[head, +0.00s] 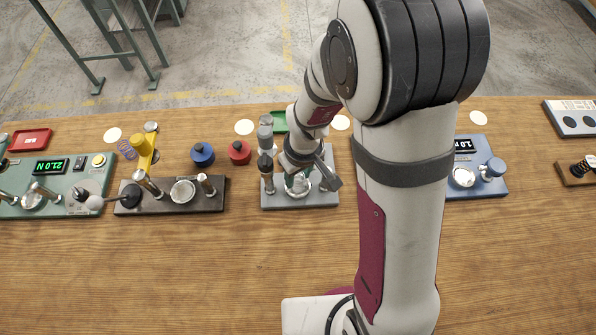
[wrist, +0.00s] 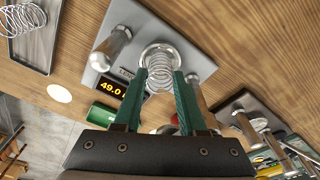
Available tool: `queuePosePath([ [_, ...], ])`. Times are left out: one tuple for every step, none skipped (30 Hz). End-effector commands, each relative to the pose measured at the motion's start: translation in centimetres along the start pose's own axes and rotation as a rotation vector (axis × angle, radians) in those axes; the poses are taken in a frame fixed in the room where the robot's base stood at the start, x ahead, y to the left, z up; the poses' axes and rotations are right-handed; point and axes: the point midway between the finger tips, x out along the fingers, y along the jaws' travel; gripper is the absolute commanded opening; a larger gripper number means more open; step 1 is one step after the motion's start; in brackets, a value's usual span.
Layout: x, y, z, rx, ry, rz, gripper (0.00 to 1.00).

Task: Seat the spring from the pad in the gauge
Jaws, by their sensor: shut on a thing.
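The gauge is a grey plate (wrist: 185,45) with a round metal seat (wrist: 166,50), upright posts and a yellow display reading about 49.0. In the head view its grey base (head: 300,201) is under my gripper (head: 299,183), partly hidden by it. In the wrist view my gripper (wrist: 159,88) has green fingers shut on a pale wire spring (wrist: 159,70). The spring lines up with the round seat, and its far end overlaps the seat's ring. I cannot tell whether it touches the bottom. I cannot tell which surface is the pad.
Posts (wrist: 117,40) stand close beside the fingers. Another spring (wrist: 22,17) lies at a dark tray (wrist: 45,55). A dark fixture (head: 170,198) stands left of the gauge, a blue device (head: 485,180) right, partly behind my arm. The front table is bare.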

Motion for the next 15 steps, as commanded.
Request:
queuePosePath([
  [0.09,-0.01,0.04,0.000,-0.001,0.000,0.09],
  [0.13,-0.01,0.04,0.000,-0.001,0.000,0.09],
  [0.15,-0.01,0.04,0.000,-0.001,0.000,0.09],
  [0.16,-0.01,0.04,0.000,-0.001,0.000,0.09],
  [0.15,-0.01,0.04,0.000,-0.001,0.000,0.09],
  [0.15,0.00,0.03,0.000,0.000,0.000,0.09],
  [0.15,0.00,0.03,0.000,0.000,0.000,0.09],
  [0.14,0.00,0.03,0.000,0.000,0.000,0.09],
  [0.14,0.00,0.03,0.000,0.000,0.000,0.09],
  [0.14,0.00,0.03,0.000,0.000,0.000,0.09],
  [0.14,0.00,0.02,0.000,0.000,0.000,0.09],
  [0.14,0.00,0.02,0.000,0.000,0.000,0.09],
  [0.14,0.00,0.02,0.000,0.000,0.000,0.09],
  [0.14,0.00,0.02,0.000,0.000,0.000,0.46],
  [0.13,0.00,0.02,0.000,0.000,0.000,0.53],
])
